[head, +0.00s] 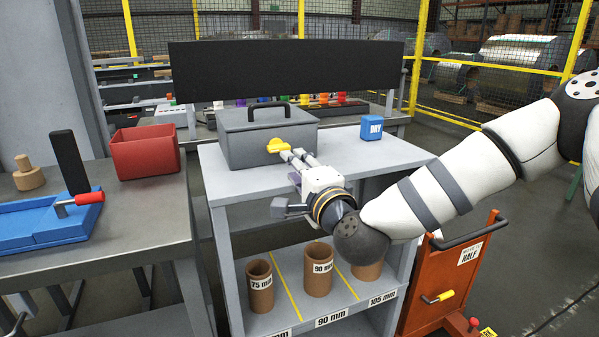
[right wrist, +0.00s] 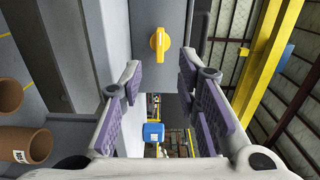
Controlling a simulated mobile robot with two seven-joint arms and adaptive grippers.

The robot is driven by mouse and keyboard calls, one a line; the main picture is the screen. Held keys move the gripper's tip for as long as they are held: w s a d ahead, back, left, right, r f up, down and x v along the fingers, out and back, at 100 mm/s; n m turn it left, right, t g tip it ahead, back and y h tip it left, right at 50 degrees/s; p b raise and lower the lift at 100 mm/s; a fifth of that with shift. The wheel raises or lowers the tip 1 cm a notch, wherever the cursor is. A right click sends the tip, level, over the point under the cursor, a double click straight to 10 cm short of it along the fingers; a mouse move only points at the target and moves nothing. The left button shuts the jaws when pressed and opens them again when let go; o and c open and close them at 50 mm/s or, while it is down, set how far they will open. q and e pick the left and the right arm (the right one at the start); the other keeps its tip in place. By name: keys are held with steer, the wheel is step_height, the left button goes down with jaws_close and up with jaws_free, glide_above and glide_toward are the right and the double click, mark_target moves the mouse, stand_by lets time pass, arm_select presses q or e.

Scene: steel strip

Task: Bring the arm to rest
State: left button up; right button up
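My right gripper (head: 294,155) reaches in from the right, in front of the grey lidded box (head: 240,145) on the middle bench. In the right wrist view its two purple-padded fingers (right wrist: 160,75) stand well apart with nothing between the pads. The yellow knob (head: 277,146) on the box front is just beyond the fingertips. The knob also shows in the right wrist view (right wrist: 160,42), ahead of the fingers with a visible gap. My left gripper does not show clearly in either view.
A blue DRY block (head: 372,127) stands right of the box. Below are brown tubes (head: 318,270) on a shelf. A red bin (head: 146,152) and blue tray (head: 45,225) are on the left bench. An orange cart (head: 450,280) stands under my right arm.

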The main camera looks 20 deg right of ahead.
steer(key=s, duration=0.2)
steer(key=shift+s, duration=0.3)
steer(key=s+a+f+n+g+y, duration=0.1)
steer(key=s+a+f+n+g, duration=0.2)
steer(key=s+f, duration=0.55)
steer(key=s+f+n+g, duration=0.4)
steer(key=s+f, duration=0.1)
steer(key=f, duration=0.7)
steer(key=s+a+f+n+g+y, duration=0.1)
steer(key=s+a+f+n+g, duration=0.2)
steer(key=s+f, duration=0.55)
steer(key=s+d+f+n+g+h, duration=0.1)
steer(key=s+d+f+n+g, duration=0.1)
steer(key=s, duration=0.6)
steer(key=s+d+f+n+g, duration=0.2)
steer(key=s+d+f+g, duration=0.2)
steer(key=s, duration=0.5)
steer(key=s+d+f+n+g+h, duration=0.1)
steer(key=s+d+f+n+g, duration=0.2)
steer(key=s, duration=0.6)
steer(key=shift+s+g+h, duration=0.15)
steer(key=shift+g+h, duration=0.15)
steer(key=shift+g, duration=0.4)
